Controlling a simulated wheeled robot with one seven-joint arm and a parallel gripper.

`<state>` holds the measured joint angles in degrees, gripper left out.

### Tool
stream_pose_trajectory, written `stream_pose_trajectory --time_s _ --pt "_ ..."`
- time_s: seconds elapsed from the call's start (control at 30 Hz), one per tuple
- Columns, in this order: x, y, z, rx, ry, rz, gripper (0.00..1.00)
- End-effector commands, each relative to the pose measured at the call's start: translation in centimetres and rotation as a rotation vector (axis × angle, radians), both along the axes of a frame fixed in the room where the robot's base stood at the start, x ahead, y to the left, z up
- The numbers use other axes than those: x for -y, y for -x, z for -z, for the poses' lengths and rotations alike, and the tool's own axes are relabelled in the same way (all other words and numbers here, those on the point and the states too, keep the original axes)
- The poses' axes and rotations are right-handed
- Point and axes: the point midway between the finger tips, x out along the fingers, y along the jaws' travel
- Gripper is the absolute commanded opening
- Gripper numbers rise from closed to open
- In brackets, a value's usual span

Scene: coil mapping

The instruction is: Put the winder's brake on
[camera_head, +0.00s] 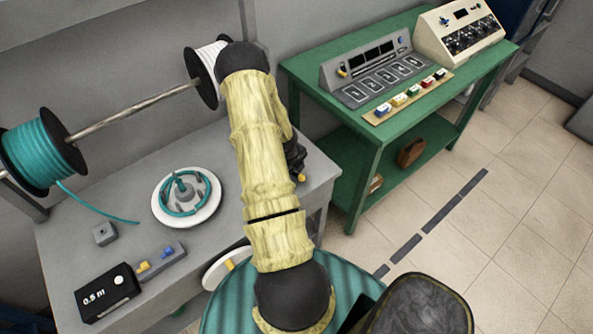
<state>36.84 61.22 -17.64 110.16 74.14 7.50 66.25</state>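The winder stands on a grey bench (72,231). Its white round plate (206,212) carries a loop of teal cable (172,208) around a grey-green hub. A white wheel with a yellow handle (229,264) sits at the bench's front edge, partly hidden by my body. A small grey block (162,262) bears a yellow piece (144,266) and a blue piece (168,252); I cannot tell which part is the brake or how it is set. My gripper (299,165) appears as a dark shape behind my arm, over the bench's right end, apart from these parts. Its fingers are mostly hidden.
A black box reading "0.5 m" (108,292) and a small grey block (104,234) lie on the bench. Teal (36,155) and white (208,62) spools hang on a rod (135,110). A green table (310,75) with instruments stands right. Tiled floor (500,230) is open.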

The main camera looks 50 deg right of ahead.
Motion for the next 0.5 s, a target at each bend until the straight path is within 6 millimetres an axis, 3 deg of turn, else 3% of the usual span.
stream_pose_trajectory --time_s 0.33,0.5 --pt "-0.3 0.0 -0.1 -0.007 -0.001 -0.008 0.36" --pt "-0.5 0.1 -1.9 -0.006 0.001 -0.006 0.36"
